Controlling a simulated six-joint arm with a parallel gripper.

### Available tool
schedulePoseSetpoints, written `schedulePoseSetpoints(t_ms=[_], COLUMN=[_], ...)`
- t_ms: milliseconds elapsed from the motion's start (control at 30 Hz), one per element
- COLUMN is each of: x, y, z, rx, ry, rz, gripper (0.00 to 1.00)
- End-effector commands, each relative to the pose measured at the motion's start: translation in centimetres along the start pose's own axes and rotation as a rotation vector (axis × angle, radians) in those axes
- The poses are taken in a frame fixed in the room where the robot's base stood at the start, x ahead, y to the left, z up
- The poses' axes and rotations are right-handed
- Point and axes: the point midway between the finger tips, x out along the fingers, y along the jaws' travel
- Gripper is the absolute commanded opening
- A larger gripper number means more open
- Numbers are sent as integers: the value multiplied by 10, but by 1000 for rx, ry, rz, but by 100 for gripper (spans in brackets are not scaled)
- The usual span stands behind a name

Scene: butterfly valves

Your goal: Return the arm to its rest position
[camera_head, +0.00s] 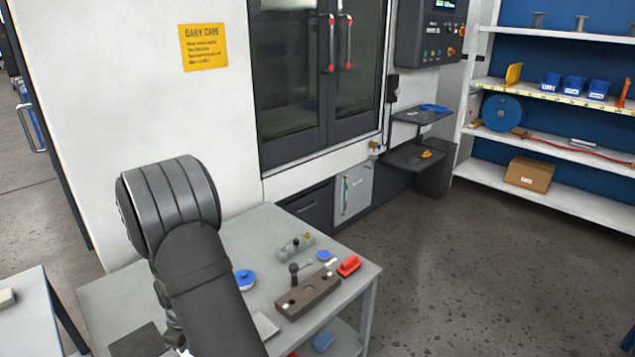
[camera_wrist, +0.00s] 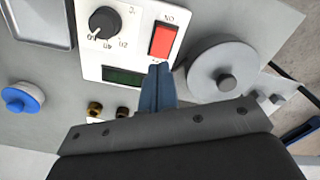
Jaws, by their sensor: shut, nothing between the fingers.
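My gripper (camera_wrist: 160,72) shows in the wrist view with its blue-grey fingers together and nothing between them. The fingertips appear just below a red rocker switch (camera_wrist: 163,40) on a white panel (camera_wrist: 120,48); I cannot tell whether they touch it. The panel also carries a black dial knob (camera_wrist: 104,21) and a dark green display (camera_wrist: 123,77). In the head view my dark arm rises over the grey table (camera_head: 245,222), and my gripper cannot be made out there.
In the wrist view a blue knob (camera_wrist: 20,99) lies left and a round grey disc (camera_wrist: 222,73) right. On the table are a brown block (camera_head: 308,294), a red-handled item (camera_head: 348,265) and a blue round part (camera_head: 244,279). A white machine (camera_head: 160,95) stands behind; floor is open right.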

Motion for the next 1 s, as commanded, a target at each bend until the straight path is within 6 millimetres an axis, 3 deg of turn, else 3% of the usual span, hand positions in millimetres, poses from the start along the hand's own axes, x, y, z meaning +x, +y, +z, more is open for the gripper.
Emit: schedulePoseSetpoints(t_ms=[233, 1000], x=[-49, -180], y=[1, -8], z=[-1, 17], rx=[7, 307], ry=[5, 69], rz=[3, 27], gripper=[0, 0])
